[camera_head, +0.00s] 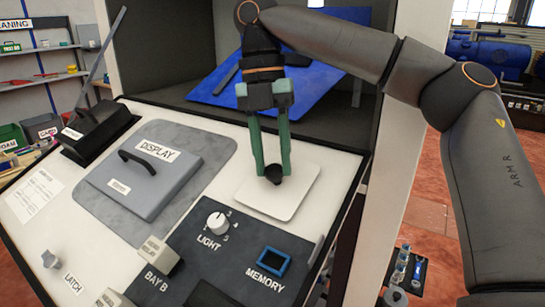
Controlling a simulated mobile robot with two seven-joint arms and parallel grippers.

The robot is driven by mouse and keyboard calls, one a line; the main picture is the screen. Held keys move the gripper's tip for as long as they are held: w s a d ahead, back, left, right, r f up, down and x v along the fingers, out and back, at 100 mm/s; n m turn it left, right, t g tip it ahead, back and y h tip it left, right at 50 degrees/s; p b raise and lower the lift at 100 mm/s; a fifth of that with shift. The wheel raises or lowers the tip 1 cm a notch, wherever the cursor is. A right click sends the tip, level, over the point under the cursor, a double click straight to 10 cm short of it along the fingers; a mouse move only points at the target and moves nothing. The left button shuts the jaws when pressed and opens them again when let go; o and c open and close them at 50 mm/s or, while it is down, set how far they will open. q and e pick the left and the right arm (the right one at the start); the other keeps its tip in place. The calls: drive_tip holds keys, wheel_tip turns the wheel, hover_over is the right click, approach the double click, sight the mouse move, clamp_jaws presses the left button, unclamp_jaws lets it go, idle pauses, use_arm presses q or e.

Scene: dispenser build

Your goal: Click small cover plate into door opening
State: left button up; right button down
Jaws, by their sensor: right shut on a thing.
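My right gripper (272,170) reaches down from the top of the view, with green fingers closed on a small dark knob (273,176). The knob stands on a pale, round-cornered cover plate (265,203). The plate lies at the upper right of the white door panel (205,211), above the dark MEMORY area. I cannot tell whether the plate sits flush in an opening or rests on top; any opening under it is hidden. My left gripper is not in view.
A grey DISPLAY cover (150,190) with a black handle lies left of the plate. A LIGHT dial (217,222), a blue-framed MEMORY slot (273,262) and a BAY B block (158,257) are nearer. A blue panel (320,85) leans behind. Shelves stand at the far left.

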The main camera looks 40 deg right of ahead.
drive_tip(key=shift+w+d+f, duration=0.1)
drive_tip(key=shift+f, duration=0.2)
idle(0.6)
unclamp_jaws()
idle(0.8)
drive_tip(key=shift+r, duration=0.1)
drive_tip(key=shift+v, duration=2.95)
